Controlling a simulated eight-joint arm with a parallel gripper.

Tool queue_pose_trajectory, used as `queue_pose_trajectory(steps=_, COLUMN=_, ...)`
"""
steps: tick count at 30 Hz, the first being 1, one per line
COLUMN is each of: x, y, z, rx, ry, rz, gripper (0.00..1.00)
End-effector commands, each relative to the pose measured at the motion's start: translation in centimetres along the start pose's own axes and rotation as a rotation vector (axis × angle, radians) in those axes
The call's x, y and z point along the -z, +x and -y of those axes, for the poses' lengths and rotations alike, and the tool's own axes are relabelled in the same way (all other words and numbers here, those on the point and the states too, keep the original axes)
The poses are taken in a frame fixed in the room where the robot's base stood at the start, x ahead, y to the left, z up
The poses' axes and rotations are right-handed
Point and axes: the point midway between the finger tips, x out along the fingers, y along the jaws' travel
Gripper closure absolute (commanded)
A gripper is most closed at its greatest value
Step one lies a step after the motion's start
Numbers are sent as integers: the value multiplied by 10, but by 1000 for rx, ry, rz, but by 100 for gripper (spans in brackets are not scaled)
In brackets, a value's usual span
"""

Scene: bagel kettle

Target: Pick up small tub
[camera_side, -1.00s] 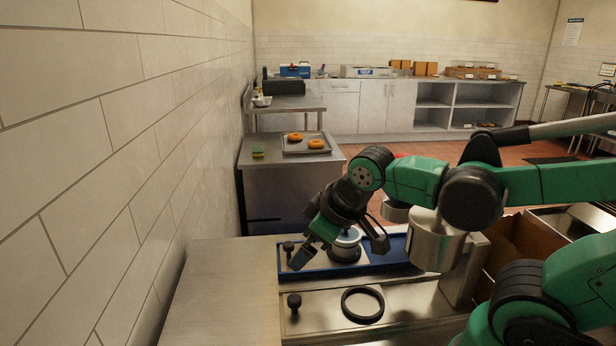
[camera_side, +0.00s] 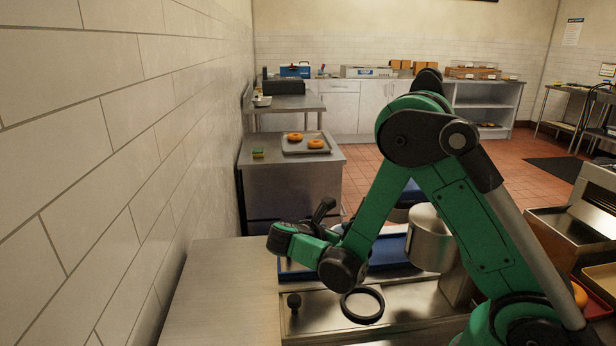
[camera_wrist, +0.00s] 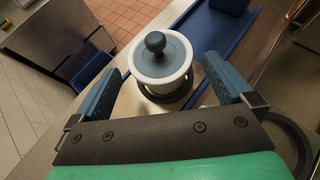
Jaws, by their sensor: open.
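The small tub (camera_wrist: 165,72) is white with a blue-grey lid and a round knob. In the wrist view it stands upright, with a dark ring visible under it. My gripper (camera_wrist: 162,66) is open, with one blue finger on the left and one on the right of the tub in the picture. I see gaps between the fingers and the tub's wall, and I cannot tell how deep the fingers reach. In the side view my arm hides the tub and most of the gripper.
A blue tray (camera_side: 390,256) lies around the tub's place. A metal pot (camera_side: 430,240) stands to the right. A black ring (camera_side: 362,306) and a black knob (camera_side: 294,301) are on the metal counter in front. The left counter (camera_side: 220,295) is bare. A tiled wall rises at left.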

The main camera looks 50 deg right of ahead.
Motion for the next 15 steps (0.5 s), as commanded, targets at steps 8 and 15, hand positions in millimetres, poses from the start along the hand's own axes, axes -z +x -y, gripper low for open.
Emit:
queue_pose_trajectory(steps=8, x=0, y=37, z=0, rx=1, ry=4, rz=-2, gripper=0)
queue_pose_trajectory(steps=15, x=0, y=43, z=0, rx=-1, ry=3, rz=-3, gripper=0)
